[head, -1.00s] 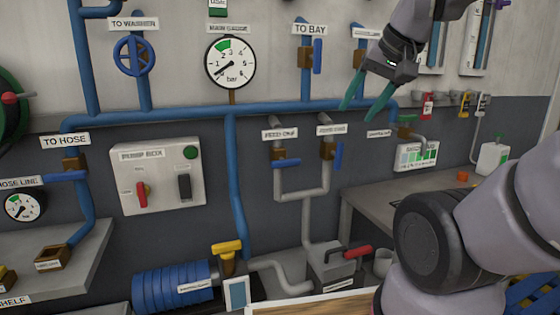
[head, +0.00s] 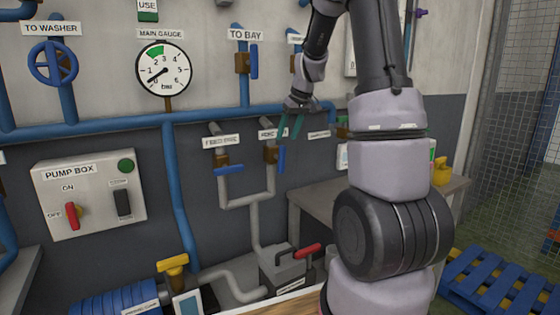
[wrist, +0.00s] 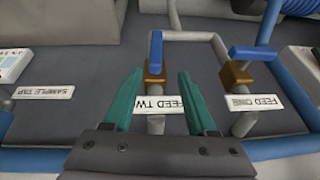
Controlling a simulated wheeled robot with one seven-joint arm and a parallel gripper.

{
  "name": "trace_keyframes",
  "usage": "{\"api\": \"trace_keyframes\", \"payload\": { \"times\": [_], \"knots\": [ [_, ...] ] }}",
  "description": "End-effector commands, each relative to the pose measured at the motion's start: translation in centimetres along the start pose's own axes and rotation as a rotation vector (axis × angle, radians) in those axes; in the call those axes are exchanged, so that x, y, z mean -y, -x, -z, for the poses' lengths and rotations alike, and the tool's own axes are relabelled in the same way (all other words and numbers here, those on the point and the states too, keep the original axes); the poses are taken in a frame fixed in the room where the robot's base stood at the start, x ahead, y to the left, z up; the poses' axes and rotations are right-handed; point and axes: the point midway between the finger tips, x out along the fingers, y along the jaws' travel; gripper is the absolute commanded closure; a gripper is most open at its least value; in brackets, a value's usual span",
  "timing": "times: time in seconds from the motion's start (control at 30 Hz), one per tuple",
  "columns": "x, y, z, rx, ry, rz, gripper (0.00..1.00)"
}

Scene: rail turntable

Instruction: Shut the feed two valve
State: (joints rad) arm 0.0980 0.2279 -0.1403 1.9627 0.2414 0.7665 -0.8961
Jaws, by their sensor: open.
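The feed two valve has a brass body (head: 270,154) and a blue lever (head: 281,160) that hangs down, in line with its grey pipe. In the wrist view, which is upside down, the lever (wrist: 156,48) and brass body (wrist: 154,75) lie just beyond my gripper (wrist: 160,74). The green fingers are apart on either side of the FEED TWO label (wrist: 158,105), with nothing held. In the head view my gripper (head: 288,138) is beside the valve's upper right; the exact gap to the lever cannot be told.
The feed one valve (head: 222,158) is just left, its blue lever (wrist: 253,53) crosswise to its pipe. A blue main pipe (head: 180,118) runs above. A pump box (head: 90,190) is at left, a grey bench (head: 315,195) at right, and a red-handled unit (head: 283,268) below.

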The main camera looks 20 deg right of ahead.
Motion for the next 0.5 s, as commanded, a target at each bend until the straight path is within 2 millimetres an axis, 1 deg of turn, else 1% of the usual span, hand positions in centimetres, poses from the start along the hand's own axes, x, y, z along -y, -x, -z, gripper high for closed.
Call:
{"api": "trace_keyframes", "payload": {
  "times": [0.03,0.1,0.17,0.27,0.5],
  "knots": [
    [-0.5,-0.7,0.2,0.005,0.008,-0.002,0.43],
    [-0.8,-1.3,0.3,0.009,0.018,-0.003,0.43],
    [-0.9,-1.7,0.3,0.010,0.021,-0.003,0.43],
    [-0.8,-2.9,0.2,0.012,0.020,-0.001,0.43],
    [-0.8,-7.4,0.2,0.012,0.020,-0.001,0.43]
  ]
}}
